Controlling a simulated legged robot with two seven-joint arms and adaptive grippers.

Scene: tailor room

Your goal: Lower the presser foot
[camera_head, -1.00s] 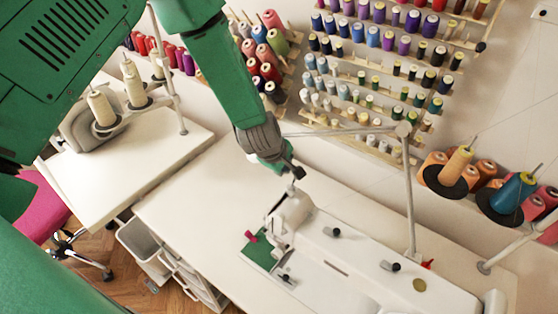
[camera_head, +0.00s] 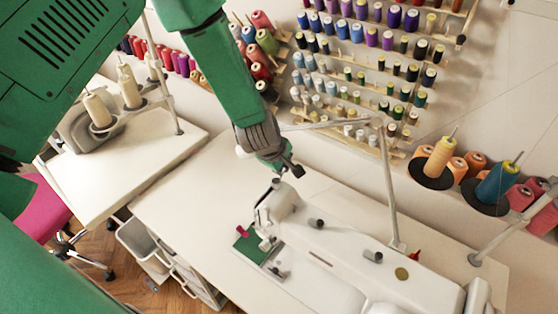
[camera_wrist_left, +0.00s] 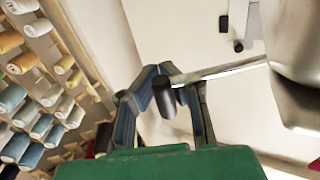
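The white sewing machine (camera_head: 345,255) stands on the white table, its needle end over a green cloth (camera_head: 250,245). In the left wrist view a thin metal lever with a black tip (camera_wrist_left: 166,97) reaches from the machine's body (camera_wrist_left: 295,45) across my left gripper (camera_wrist_left: 160,70). My left gripper also shows in the head view (camera_head: 294,170), just above and behind the machine head. The presser foot is too small to make out. My right gripper is not in view.
A metal thread stand post (camera_head: 388,190) rises behind the machine. Thread cones (camera_head: 495,182) stand at the right, and a rack of spools (camera_head: 365,75) hangs on the wall. A second machine table (camera_head: 140,160) is at the left. The table left of the machine is clear.

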